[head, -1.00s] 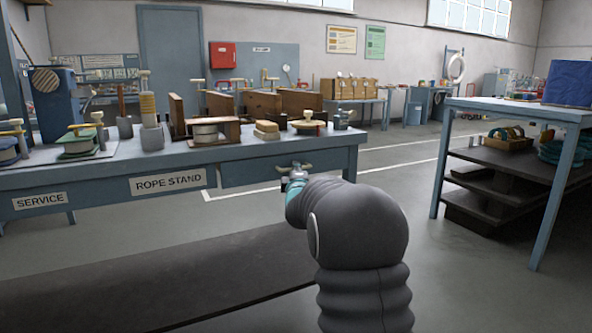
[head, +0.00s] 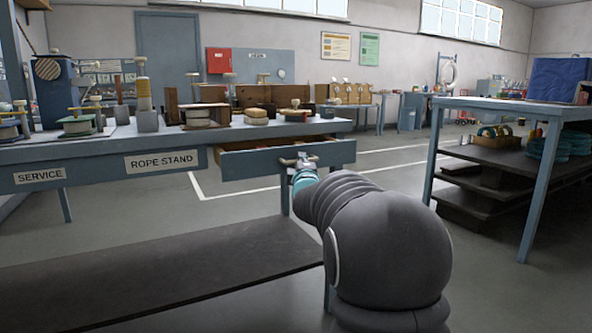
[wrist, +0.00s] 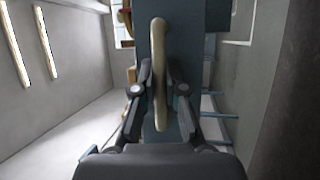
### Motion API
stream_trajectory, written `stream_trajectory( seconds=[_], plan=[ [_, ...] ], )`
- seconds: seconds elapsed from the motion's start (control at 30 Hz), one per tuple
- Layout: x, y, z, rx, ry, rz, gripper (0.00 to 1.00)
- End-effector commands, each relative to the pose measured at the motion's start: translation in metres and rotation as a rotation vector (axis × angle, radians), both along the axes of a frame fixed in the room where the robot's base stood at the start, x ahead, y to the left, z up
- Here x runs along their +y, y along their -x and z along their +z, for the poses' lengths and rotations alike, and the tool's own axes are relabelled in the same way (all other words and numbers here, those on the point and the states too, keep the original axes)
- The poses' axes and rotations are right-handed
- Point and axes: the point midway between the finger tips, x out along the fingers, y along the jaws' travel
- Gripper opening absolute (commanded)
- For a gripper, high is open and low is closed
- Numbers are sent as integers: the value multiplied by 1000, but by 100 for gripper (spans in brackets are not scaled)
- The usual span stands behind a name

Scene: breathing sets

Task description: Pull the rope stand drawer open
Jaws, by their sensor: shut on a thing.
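The rope stand drawer (head: 250,164) is under the right end of the blue workbench (head: 110,153), beside the ROPE STAND label (head: 161,162). It stands partly out, and its wooden inner side shows above the blue front. My gripper (head: 298,161) is at the drawer front, shut on its pale handle (wrist: 160,60). In the wrist view the handle runs upright between the two fingers (wrist: 160,88), against the blue front. The contents of the drawer cannot be made out.
Reels, wooden blocks and a grey-based post (head: 146,105) stand on the bench top. A dark low platform (head: 160,280) lies in front of the bench. A blue shelf table (head: 500,105) stands at the right. Open floor lies between them.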

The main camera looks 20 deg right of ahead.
Motion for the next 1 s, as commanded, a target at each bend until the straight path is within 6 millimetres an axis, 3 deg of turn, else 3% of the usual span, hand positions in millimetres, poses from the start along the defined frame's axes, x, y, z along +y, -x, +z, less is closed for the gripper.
stream_trajectory(
  seconds=[0.2, 0.63, 0.67, 0.7, 1.0],
  plan=[
    [-1, 21, -2, 0, 0, -1, 0],
    [-1, 24, -1, 2, -1, 0, 0],
    [-1, 24, -1, 2, -1, 0, 16],
    [-1, 24, 0, 2, -1, 0, 23],
    [-1, 25, 0, 1, 0, 0, 23]
  ],
)
